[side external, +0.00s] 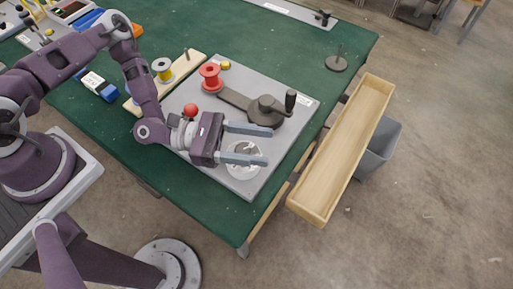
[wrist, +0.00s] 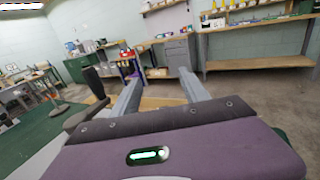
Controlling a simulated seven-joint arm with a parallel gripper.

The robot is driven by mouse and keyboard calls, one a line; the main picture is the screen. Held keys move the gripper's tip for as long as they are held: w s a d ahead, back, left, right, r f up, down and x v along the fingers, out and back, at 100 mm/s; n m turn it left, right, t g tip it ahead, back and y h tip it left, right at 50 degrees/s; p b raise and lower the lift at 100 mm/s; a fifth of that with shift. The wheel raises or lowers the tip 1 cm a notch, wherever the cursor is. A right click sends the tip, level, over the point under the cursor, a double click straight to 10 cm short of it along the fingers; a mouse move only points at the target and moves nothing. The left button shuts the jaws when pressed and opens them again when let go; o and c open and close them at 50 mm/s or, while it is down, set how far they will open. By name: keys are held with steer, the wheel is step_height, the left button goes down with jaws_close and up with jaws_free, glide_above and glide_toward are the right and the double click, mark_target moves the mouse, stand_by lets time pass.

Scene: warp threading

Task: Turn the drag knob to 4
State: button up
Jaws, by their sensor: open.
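A grey plate (side external: 301,104) lies on the green table and carries the winding device. A round, pale silver dial-like disc (side external: 243,172) on its near part is partly covered by my gripper. I cannot tell for sure which part is the drag knob, and no number is readable. A red ball-shaped knob (side external: 190,109) and a small yellow knob (side external: 225,65) also show on the plate. My gripper (side external: 268,146) is open and empty, with its fingers pointing right over the disc area. In the wrist view, the open fingers (wrist: 160,88) have nothing between them.
A dark crank with an upright handle (side external: 290,100) stands just beyond my fingers; the handle also shows in the wrist view (wrist: 94,82). A red spool (side external: 210,77) sits behind. A wooden tray (side external: 345,145) is right of the table, and a spool board (side external: 183,72) stands left.

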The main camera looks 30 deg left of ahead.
step_height(320, 180, up, 8)
steer(key=shift+f, duration=0.25)
